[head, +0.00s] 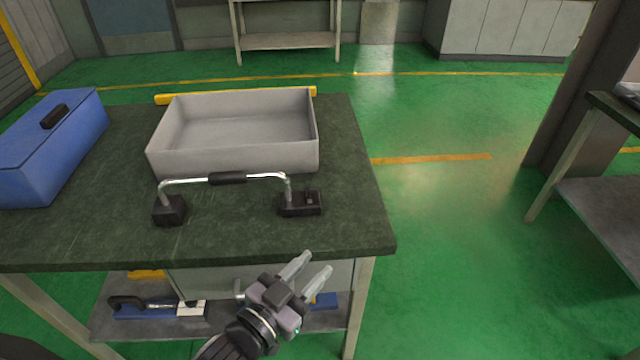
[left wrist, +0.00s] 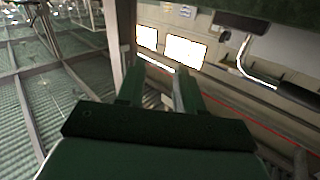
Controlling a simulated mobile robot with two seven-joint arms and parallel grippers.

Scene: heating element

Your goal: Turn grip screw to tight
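A bent chrome bar (head: 264,177) with a black grip sleeve (head: 228,178) stands on the dark green worktop. Its ends rest in a left black block (head: 170,210) and a right black block (head: 300,204). A small raised part shows on the right block; I cannot tell whether it is the grip screw. My left gripper (head: 313,268) is in front of the worktop's front edge, below the right block and apart from it. Its two fingers are spread and empty, also in the left wrist view (left wrist: 159,82). There the chrome bar (left wrist: 243,60) shows at upper right. My right gripper is not in view.
An open grey bin (head: 235,158) stands behind the bar. A blue box (head: 45,150) with a black handle is at the left. A lower shelf (head: 225,325) holds tools. Green floor (head: 450,240) is clear to the right.

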